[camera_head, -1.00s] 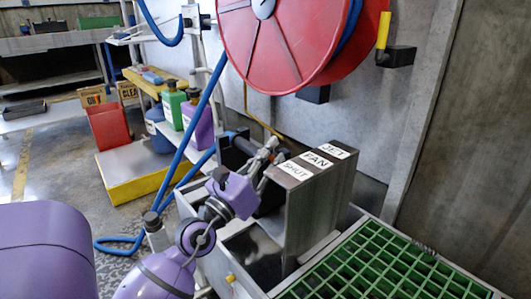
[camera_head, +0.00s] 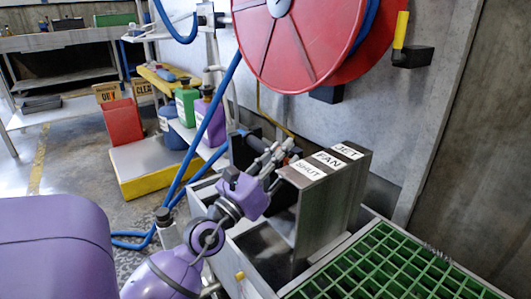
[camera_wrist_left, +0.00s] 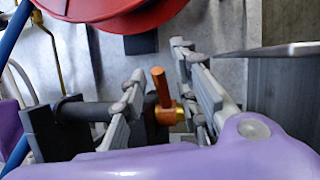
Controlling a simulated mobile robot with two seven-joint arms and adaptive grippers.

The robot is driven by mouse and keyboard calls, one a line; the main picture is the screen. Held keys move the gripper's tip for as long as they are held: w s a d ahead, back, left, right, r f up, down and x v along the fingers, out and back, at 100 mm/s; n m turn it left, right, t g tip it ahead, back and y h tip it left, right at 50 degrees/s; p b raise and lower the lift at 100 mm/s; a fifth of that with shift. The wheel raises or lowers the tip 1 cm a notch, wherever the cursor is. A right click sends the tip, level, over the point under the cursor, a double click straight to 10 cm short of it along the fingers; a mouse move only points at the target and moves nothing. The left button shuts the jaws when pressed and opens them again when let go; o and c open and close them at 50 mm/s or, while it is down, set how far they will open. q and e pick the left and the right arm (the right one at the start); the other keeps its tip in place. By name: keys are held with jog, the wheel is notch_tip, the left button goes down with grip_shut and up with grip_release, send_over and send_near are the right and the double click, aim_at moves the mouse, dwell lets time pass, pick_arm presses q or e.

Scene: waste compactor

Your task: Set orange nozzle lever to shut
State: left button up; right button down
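The orange nozzle lever (camera_wrist_left: 160,88) stands up from a brass-coloured fitting (camera_wrist_left: 170,114) in the left wrist view. My left gripper (camera_wrist_left: 158,82) is open, with one finger on each side of the lever. The lever appears apart from both fingers. In the head view my left gripper (camera_head: 272,158) is beside the left end of a metal panel (camera_head: 330,205). The panel's top carries the labels SHUT (camera_head: 309,170), FAN (camera_head: 328,159) and JET (camera_head: 348,151). In the head view the lever is largely hidden by the gripper. My right gripper is not in view.
A red hose reel (camera_head: 300,45) hangs above, with a blue hose (camera_head: 205,130) running down left of the gripper. A green grate (camera_head: 385,270) lies right of the panel. Bottles (camera_head: 212,120) stand on a shelf behind. A dark block (camera_wrist_left: 45,135) sits left of the fingers.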

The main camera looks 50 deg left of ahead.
pick_arm(q)
jog(key=v, duration=1.1)
jog(key=shift+s, duration=0.25)
jog(key=shift+f, duration=0.1)
